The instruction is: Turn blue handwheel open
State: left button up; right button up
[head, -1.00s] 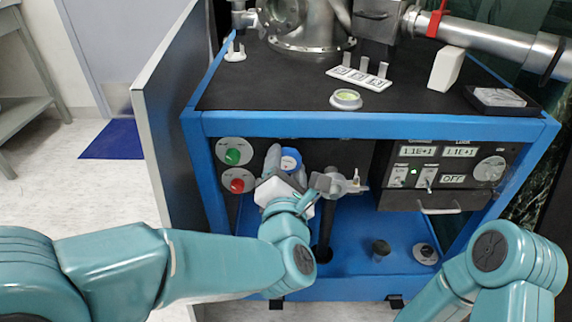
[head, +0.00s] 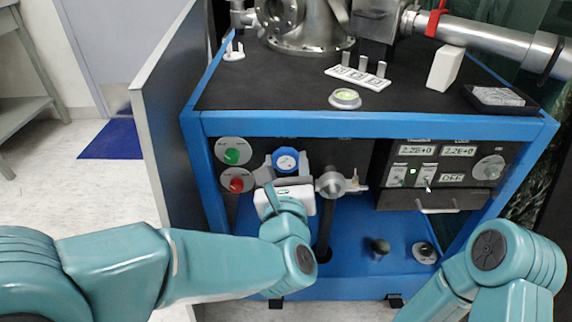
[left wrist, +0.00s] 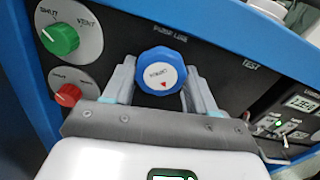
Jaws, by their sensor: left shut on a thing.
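The blue handwheel (head: 286,160) is on the cart's dark front panel, right of the green and red knobs. It also shows in the left wrist view (left wrist: 161,74), with a white face label and a small red mark low on it. My left gripper (head: 286,166) reaches it from below and in front. Its two grey fingers lie on either side of the wheel and are shut on it. The gripper's white body is roughly level. My right arm shows at the lower right of the head view, but its gripper is out of view.
The green knob (head: 232,157) and red knob (head: 236,186) sit close left of the gripper. A metal valve fitting (head: 331,184) is close right. A control box (head: 440,172) with lit displays is farther right. The blue shelf (head: 350,250) is below.

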pick_arm(q)
jog(key=n, duration=0.3)
jog(key=shift+n, duration=0.9)
jog(key=shift+r, duration=0.1)
jog(key=o, duration=1.1)
jog(key=shift+d, duration=0.1)
jog(key=shift+c, duration=0.2)
jog(key=shift+s, duration=0.1)
